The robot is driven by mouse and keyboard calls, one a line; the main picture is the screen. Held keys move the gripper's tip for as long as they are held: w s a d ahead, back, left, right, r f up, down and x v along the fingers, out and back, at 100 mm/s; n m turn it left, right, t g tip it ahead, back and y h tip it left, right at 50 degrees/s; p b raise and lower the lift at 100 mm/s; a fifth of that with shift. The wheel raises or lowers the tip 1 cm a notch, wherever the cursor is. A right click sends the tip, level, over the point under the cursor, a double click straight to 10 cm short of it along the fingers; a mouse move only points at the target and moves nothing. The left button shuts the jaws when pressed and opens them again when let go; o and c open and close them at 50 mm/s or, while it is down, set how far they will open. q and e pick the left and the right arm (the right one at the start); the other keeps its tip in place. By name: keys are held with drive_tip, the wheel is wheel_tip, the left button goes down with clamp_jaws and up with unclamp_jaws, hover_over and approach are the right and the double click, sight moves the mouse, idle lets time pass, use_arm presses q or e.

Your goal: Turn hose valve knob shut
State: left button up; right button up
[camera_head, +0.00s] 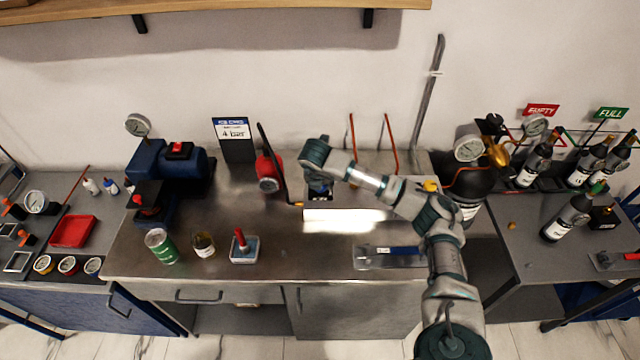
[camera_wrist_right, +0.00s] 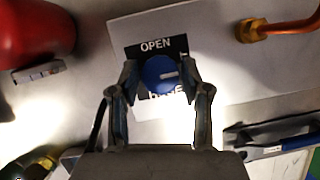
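The blue round valve knob (camera_wrist_right: 160,75) shows in the right wrist view, on a black plate (camera_wrist_right: 140,52). The plate reads OPEN above the knob; other lettering to the right and below is mostly covered by a finger and the knob. A white mark on the knob points to the right. My right gripper (camera_wrist_right: 160,72) has its two fingers spread on either side of the knob, with a slight gap seeming to show at each side. In the head view my right gripper (camera_head: 319,180) is over the bench's back part and hides the knob. My left gripper is not in view.
A red cylinder (camera_head: 268,172) stands just left of the gripper. Copper pipes (camera_head: 390,142) rise behind it. A blue-handled tool (camera_head: 400,251) lies at the front right. A green can (camera_head: 160,246) and a small jar (camera_head: 204,245) stand front left on the steel bench (camera_head: 300,263).

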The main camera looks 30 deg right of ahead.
drive_tip(key=shift+o, duration=0.7)
drive_tip(key=shift+f, duration=0.1)
drive_tip(key=v, duration=1.1)
drive_tip(key=shift+r, duration=0.35)
